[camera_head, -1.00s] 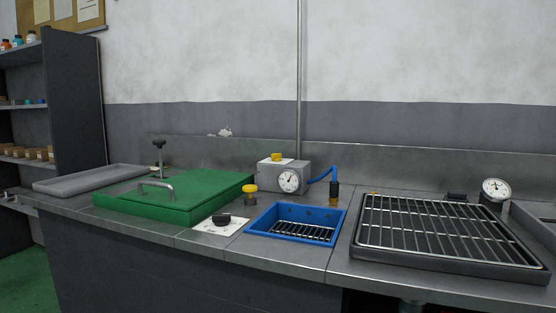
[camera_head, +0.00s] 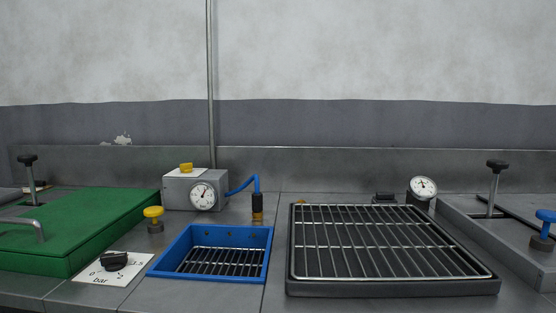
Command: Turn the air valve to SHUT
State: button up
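A grey box (camera_head: 182,193) with a round dial gauge (camera_head: 202,196) stands at the back of the bench, left of centre. A yellow handle (camera_head: 186,167) sits on a white plate on top of it; it may be the air valve, but lettering there is too small to read. A black knob (camera_head: 114,261) sits on a white plate marked "bar" at the front left. A yellow round knob (camera_head: 153,213) stands behind it. My gripper is not in view.
A blue tray with a rack (camera_head: 267,262) and a large dark tray with a wire grid (camera_head: 495,287) fill the middle. A green lidded box (camera_head: 100,212) is left. A second gauge (camera_head: 423,188), a black-topped post (camera_head: 497,165) and a blue knob (camera_head: 546,215) are right.

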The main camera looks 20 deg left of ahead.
aim_at(186, 168)
jog(key=z, duration=1.3)
jog(key=k, duration=1.95)
jog(key=u, duration=1.9)
jog(key=i, duration=0.35)
jog(key=u, duration=0.1)
